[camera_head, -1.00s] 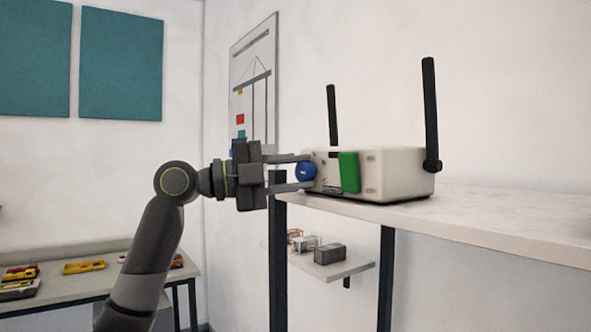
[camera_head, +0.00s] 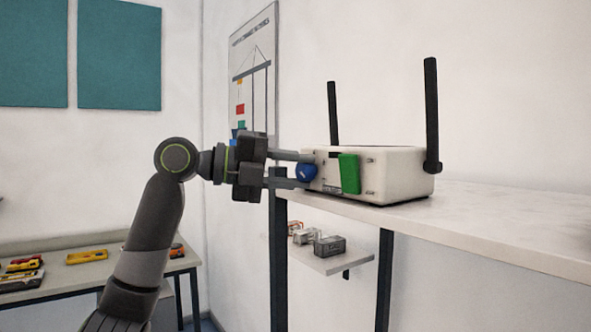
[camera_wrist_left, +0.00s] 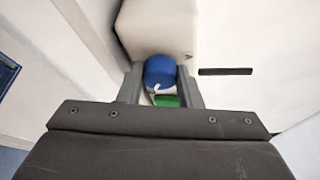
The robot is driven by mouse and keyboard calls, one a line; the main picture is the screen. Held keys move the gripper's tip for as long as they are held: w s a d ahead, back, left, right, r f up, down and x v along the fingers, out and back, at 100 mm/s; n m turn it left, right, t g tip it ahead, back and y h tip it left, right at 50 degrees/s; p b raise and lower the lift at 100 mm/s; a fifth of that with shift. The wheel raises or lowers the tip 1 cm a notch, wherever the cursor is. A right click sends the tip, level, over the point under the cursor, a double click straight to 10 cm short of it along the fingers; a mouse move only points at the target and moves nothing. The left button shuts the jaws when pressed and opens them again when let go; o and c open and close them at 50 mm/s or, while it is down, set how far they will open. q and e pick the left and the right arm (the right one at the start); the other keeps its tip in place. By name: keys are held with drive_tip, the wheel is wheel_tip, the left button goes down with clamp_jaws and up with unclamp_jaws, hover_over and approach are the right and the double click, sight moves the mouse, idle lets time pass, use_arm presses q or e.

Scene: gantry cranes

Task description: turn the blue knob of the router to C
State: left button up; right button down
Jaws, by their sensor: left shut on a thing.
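The white router (camera_head: 405,172) stands on a shelf, with two black antennas and a green block (camera_head: 349,173) on its front face. The blue knob (camera_head: 306,172) is at the left end of that face; it also shows in the left wrist view (camera_wrist_left: 160,72) with a small white pointer mark. My left gripper (camera_head: 300,171) is shut on the blue knob, one finger above and one below it in the head view. In the left wrist view its fingers (camera_wrist_left: 160,85) lie on either side of the knob. The letters around the knob are not readable. My right gripper is not in view.
The pale shelf (camera_head: 480,210) extends right with clear surface. A lower shelf (camera_head: 335,264) holds several small boxes. A side table (camera_head: 90,275) at left carries yellow and red items. A poster (camera_head: 253,75) hangs behind my gripper.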

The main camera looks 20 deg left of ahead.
use_arm(q)
drive_tip(key=o, duration=1)
drive_tip(key=shift+c, duration=0.2)
drive_tip(key=shift+a+f, duration=0.1)
drive_tip(key=shift+s+a, duration=0.15)
drive_tip(key=shift+a, duration=0.05)
drive_tip(key=b+v, duration=0.6)
drive_tip(key=v, duration=1)
drive_tip(key=shift+s+a, duration=0.3)
